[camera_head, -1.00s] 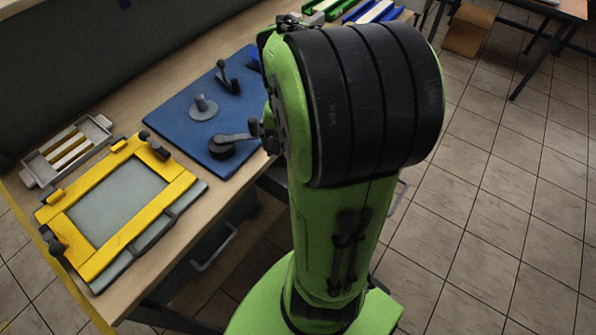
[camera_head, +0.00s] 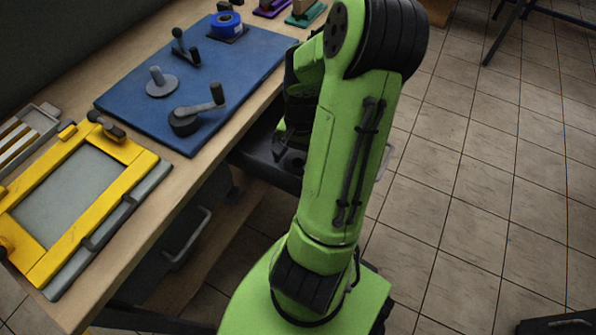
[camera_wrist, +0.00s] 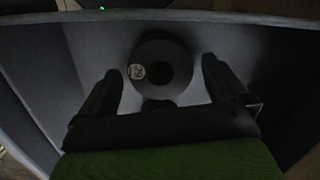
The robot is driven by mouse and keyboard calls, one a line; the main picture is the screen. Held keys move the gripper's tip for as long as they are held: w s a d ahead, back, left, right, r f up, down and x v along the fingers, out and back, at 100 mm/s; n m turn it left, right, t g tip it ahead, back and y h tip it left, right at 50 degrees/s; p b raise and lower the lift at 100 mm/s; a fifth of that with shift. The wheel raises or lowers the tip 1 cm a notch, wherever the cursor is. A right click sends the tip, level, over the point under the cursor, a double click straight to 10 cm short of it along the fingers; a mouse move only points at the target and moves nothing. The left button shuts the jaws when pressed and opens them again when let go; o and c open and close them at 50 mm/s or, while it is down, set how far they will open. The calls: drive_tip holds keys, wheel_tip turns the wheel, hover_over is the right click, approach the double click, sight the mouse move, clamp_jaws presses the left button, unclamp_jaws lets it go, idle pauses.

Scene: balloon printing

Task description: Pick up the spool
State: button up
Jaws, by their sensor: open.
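In the wrist view, a dark round spool (camera_wrist: 166,48) with a centre hole and a small pale label lies in a dim, walled space. My gripper (camera_wrist: 161,69) is open and empty, with one finger on each side of the spool. Gaps show between the fingers and the spool. In the head view my arm reaches down beside the table, and the fingers and this spool are hidden. A blue ring-shaped roll (camera_head: 227,24) sits at the far end of the blue board (camera_head: 130,97).
The walls of a grey, drawer-like space (camera_wrist: 85,50) surround the gripper. The board carries crank handles (camera_head: 187,122) and a grey peg (camera_head: 160,82). A yellow frame (camera_head: 135,170) lies at the table's near end.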

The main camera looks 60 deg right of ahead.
wheel_tip(320, 180, down, 3)
drive_tip(key=shift+a+r+b, duration=0.1)
drive_tip(key=shift+b, duration=0.3)
drive_tip(key=c, duration=1)
wheel_tip(320, 180, up, 10)
drive_tip(key=p, duration=0.5)
